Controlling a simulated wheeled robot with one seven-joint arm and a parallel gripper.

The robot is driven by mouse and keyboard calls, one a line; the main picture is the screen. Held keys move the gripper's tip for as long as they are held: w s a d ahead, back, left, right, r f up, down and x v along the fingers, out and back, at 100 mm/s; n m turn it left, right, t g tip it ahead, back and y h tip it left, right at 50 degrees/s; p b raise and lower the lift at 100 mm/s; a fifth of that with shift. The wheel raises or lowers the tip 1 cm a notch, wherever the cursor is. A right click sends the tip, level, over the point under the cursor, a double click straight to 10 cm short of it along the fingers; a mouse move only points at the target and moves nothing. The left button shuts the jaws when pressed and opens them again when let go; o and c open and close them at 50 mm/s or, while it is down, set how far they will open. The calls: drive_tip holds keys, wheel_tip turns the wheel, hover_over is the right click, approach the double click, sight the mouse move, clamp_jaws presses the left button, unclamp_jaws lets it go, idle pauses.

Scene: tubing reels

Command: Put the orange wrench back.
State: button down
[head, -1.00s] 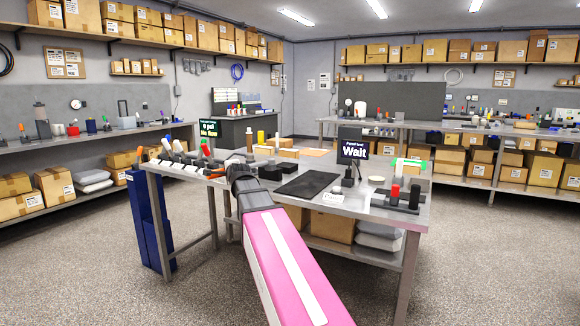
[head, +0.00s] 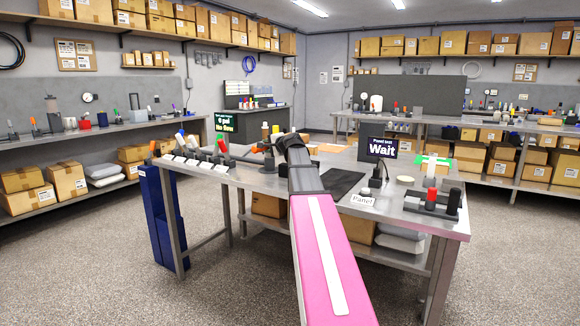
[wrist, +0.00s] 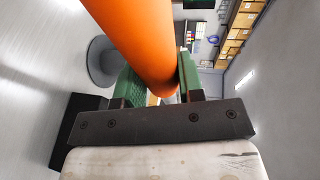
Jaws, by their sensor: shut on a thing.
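My gripper (wrist: 160,88) is shut on the orange wrench (wrist: 140,35), its green pads on both sides of the thick orange handle. The handle runs up out of the wrist view, so the wrench's head is not seen. A row of labelled holders (head: 195,162) with coloured-handled tools stands at the bench's left end. I cannot tell which holder is the wrench's.
A sign reading "Wait" (head: 381,149) stands right of my arm, near a dark mat (head: 343,184). A rack with red and black cylinders (head: 436,204) is at the bench's right. A dark green sign (head: 226,122) stands behind the left end.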

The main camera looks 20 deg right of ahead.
drive_tip(key=shift+s+d+f, duration=0.65)
drive_tip(key=shift+d+f, duration=0.5)
drive_tip(key=shift+f, duration=0.3)
drive_tip(key=shift+s+d+f, duration=0.7)
drive_tip(key=shift+d+f, duration=0.4)
drive_tip(key=shift+f, duration=0.3)
drive_tip(key=shift+s+d+f, duration=0.65)
drive_tip(key=shift+d+f, duration=0.5)
drive_tip(key=shift+f, duration=0.45)
drive_tip(key=c, duration=0.7)
unclamp_jaws()
drive_tip(key=shift+c, duration=0.2)
drive_tip(key=v, duration=1.2)
